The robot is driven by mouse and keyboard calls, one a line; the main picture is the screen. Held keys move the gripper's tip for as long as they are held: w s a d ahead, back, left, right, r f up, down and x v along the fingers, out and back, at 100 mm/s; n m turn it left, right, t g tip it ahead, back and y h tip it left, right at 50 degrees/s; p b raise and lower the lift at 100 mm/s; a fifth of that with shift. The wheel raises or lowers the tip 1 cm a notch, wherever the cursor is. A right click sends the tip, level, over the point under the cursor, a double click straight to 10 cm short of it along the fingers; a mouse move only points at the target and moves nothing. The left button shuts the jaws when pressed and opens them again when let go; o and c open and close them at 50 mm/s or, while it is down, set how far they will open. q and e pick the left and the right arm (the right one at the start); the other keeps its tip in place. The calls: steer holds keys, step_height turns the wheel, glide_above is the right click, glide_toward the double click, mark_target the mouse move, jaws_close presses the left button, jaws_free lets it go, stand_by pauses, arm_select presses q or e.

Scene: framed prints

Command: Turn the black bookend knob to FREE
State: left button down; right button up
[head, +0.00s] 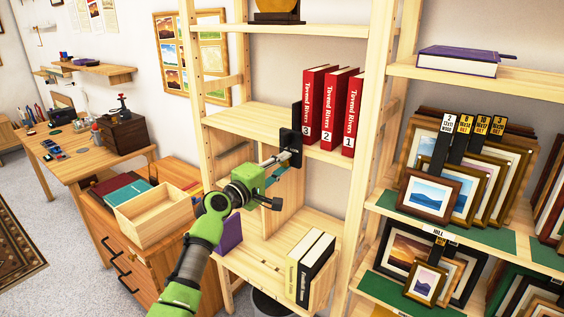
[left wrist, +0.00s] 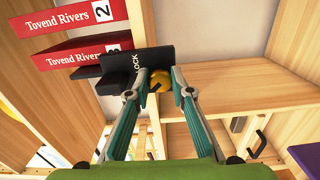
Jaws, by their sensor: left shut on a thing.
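The black bookend (head: 297,116) stands at the left end of the red books on the middle shelf. In the left wrist view its dark face (left wrist: 142,64) carries the printed word LOCK. A yellow, rounded knob (left wrist: 159,77) sits on that face. My left gripper (left wrist: 159,80) has its two teal fingers on either side of the knob, shut on it. In the head view my left gripper (head: 285,157) reaches up to the bookend's front, and the knob is hidden. The word FREE and any pointer cannot be made out. My right gripper is not in view.
Red Tovend Rivers books (head: 328,104) stand right of the bookend. The shelf (head: 245,121) is clear to its left. A wooden upright (head: 375,100) borders the bay on the right.

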arm_select(q)
steer(key=shift+f+n, duration=0.1)
steer(key=shift+n, duration=0.2)
steer(key=c, duration=1.8)
jaws_free()
steer(key=v, duration=1.2)
